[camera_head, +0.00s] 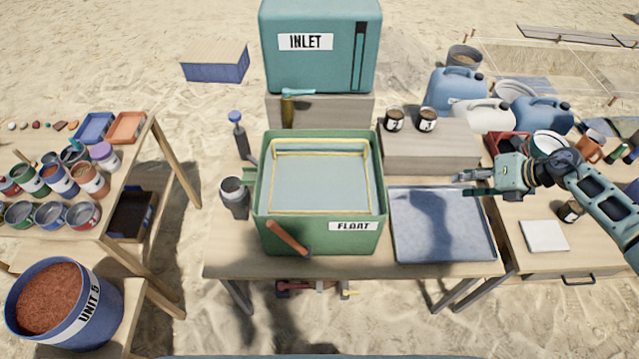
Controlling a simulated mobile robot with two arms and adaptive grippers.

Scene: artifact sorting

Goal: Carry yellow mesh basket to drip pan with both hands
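The yellow mesh basket (322,211) sits inside the green FLOAT tank (288,236) on the middle table; only its yellow rim and wire edges show clearly. The drip pan (470,243) is a shallow blue-grey tray to the right of the tank. It looks empty, with a dark shadow across it. My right gripper (462,184) comes in from the right above the pan's far right edge, apart from the basket. Its fingers look spread, with nothing between them. My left gripper is not in view.
A orange-brown handle (288,238) leans over the tank's front wall. A grey cup (234,196) stands left of the tank. The teal INLET box (320,65) is behind it. Two labelled jars (395,120) stand on a wooden block behind the pan.

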